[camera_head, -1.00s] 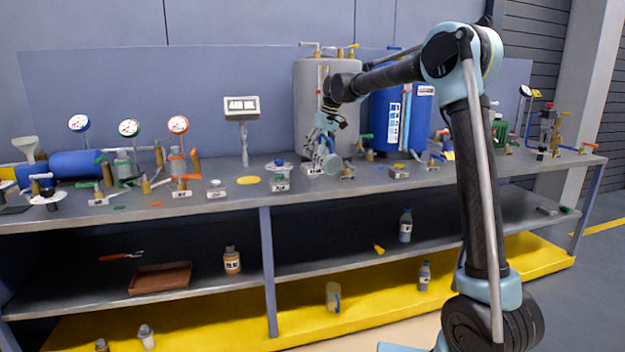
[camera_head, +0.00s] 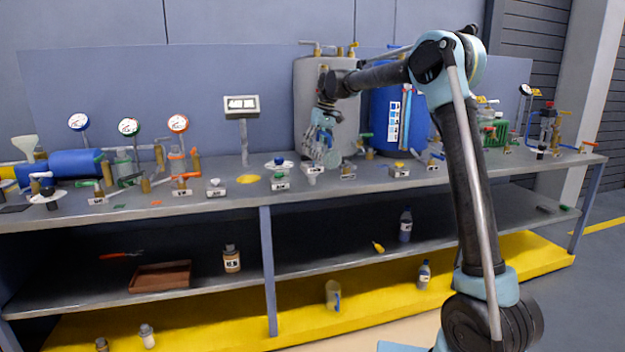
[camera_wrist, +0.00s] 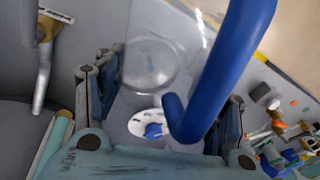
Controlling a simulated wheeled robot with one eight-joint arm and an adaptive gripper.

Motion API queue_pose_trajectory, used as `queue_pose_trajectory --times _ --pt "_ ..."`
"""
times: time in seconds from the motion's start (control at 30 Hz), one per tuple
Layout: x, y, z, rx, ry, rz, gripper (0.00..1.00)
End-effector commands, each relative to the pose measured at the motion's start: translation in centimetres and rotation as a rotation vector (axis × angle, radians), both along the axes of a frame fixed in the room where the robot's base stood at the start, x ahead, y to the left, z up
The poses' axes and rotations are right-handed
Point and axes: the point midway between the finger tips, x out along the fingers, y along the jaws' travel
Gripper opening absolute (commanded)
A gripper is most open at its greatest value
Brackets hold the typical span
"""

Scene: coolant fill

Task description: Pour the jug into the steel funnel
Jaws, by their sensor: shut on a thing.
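My gripper (camera_head: 324,121) is shut on the blue handle (camera_wrist: 228,75) of a clear jug (camera_head: 318,150), in front of the grey tank. In the wrist view the jug's see-through round part (camera_wrist: 150,62) lies beside the handle; its contents cannot be made out. A small pale, funnel-like piece (camera_head: 312,168) stands on the bench just below the jug and may be the steel funnel. It is small and partly covered, and I cannot tell whether the jug touches it. Another cream funnel shape (camera_head: 25,142) stands at the far left.
A white disc with a blue knob (camera_head: 279,163) stands just left of the jug, also in the wrist view (camera_wrist: 152,125). The grey tank (camera_head: 345,100) and blue tank (camera_head: 388,120) stand behind. Several labelled small fittings line the bench (camera_head: 235,195). A display on a post (camera_head: 241,106) is further left.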

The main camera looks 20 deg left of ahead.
Motion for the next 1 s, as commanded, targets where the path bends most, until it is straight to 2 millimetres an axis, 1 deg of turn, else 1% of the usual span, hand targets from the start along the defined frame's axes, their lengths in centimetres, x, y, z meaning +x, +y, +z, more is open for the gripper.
queue_pose_trajectory --times 1.0 --pt "0.60 0.61 0.21 -0.095 0.094 0.000 0.00"
